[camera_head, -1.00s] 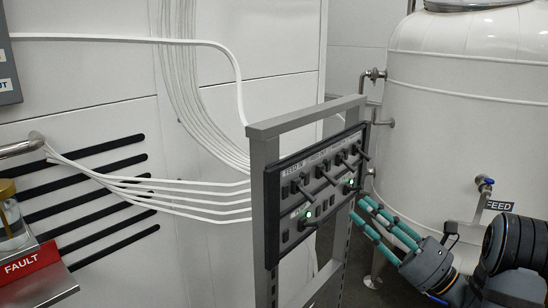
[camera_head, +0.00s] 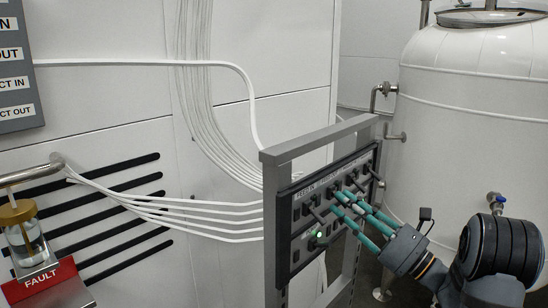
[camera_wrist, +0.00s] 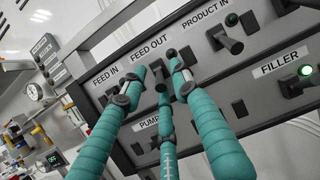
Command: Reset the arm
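My gripper (camera_head: 344,204) has teal fingers and reaches in from the right, in front of the dark switch panel (camera_head: 298,245). In the wrist view, the fingers of my gripper (camera_wrist: 157,72) lean inward, but their tips stay apart near the FEED OUT label (camera_wrist: 151,48). The FEED OUT switch is partly hidden between the tips, and contact with it is unclear. The PRODUCT IN switch (camera_wrist: 228,43) is to the right of the fingers. The FILLER switch (camera_wrist: 293,87) has a lit green lamp beside it. The PUMP label is partly covered by a finger.
The panel sits in a grey metal frame (camera_head: 270,215). A white tank (camera_head: 455,120) with pipes and a valve stands close behind my arm on the right. White cables (camera_head: 215,205) run along the wall. A jar (camera_head: 25,240) above a red FAULT sign (camera_head: 40,278) is at the lower left.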

